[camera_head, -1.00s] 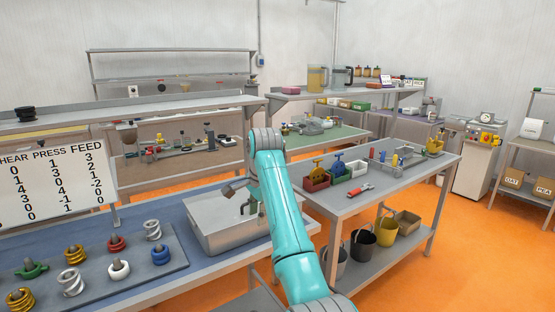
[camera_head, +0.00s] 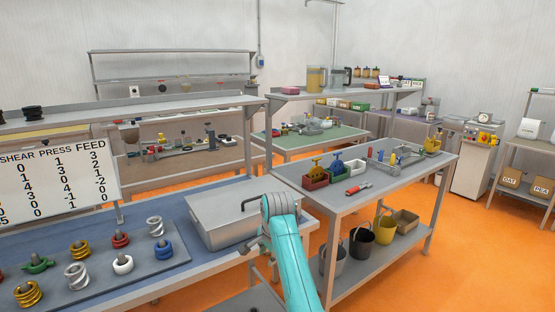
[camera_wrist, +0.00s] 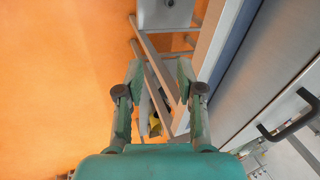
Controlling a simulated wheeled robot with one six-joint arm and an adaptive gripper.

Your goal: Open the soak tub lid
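The soak tub (camera_head: 222,232) is a grey metal box on the blue-topped bench. Its flat grey lid (camera_head: 222,208) lies shut on top, with a dark bar handle (camera_head: 262,199) that my arm partly hides in the head view. In the wrist view the lid surface (camera_wrist: 262,108) and black handle (camera_wrist: 290,122) show at the right edge. My gripper (camera_wrist: 158,72) is open and empty, with its fingers apart over the orange floor and bench edge, to the left of the handle there.
A board of coloured screw parts (camera_head: 95,262) lies left of the tub, below a number sign (camera_head: 60,182). Another grey table (camera_head: 345,205) with small bins and tools stands to the right, buckets (camera_head: 362,243) beneath it. Orange floor shows between the tables.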

